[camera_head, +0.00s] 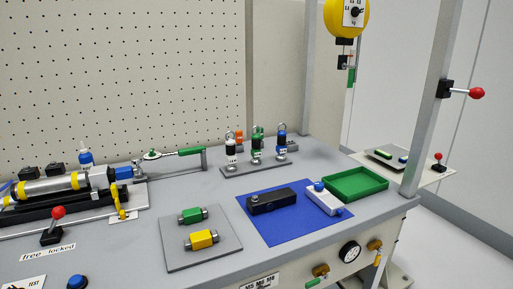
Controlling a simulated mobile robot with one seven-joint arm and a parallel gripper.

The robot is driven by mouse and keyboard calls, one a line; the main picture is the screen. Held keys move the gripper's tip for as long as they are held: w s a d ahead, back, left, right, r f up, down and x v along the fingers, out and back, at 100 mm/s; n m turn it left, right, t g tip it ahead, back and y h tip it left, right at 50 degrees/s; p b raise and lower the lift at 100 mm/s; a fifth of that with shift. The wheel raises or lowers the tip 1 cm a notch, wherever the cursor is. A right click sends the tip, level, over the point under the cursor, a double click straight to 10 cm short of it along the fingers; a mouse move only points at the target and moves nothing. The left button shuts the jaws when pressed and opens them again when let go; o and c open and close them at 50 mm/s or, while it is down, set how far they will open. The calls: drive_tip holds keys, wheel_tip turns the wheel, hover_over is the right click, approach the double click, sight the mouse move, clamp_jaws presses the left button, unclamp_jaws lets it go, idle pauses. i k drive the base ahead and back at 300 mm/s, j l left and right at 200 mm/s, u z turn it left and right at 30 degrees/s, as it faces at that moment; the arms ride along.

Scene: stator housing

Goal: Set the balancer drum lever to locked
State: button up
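A yellow balancer drum (333,22) with a white dial hangs at the top right, partly cut off by the frame's upper edge. A black-based lever with a red ball (477,93) sticks out to the right from the upright grey post (432,100). Another red-ball lever (58,213) stands roughly upright on a black base at the table's left, above a label reading "free locked" (48,252). I cannot tell for certain which of these levers belongs to the drum, nor which position either is in. My gripper is not in view.
The grey bench holds a clamped cylinder (50,187) at left, a plate with green and yellow blocks (175,255), a blue mat (290,235) and a green tray (385,184). A third red-ball lever (438,156) stands on a side shelf. A perforated board (120,70) rises behind.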

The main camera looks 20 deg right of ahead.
sight(477, 92)
drive_tip(key=k+l+z, duration=0.15)
drive_tip(key=z, duration=0.25)
drive_tip(key=k+l+z, duration=0.1)
drive_tip(key=z, duration=0.25)
drive_tip(key=l+z, duration=0.4)
drive_tip(key=k+l+z, duration=0.1)
drive_tip(key=z, duration=0.25)
drive_tip(key=i+l+z, duration=0.1)
drive_tip(key=i, duration=0.35)
drive_tip(key=i+l+z, duration=0.15)
drive_tip(key=i, duration=0.35)
drive_tip(key=l, duration=0.1)
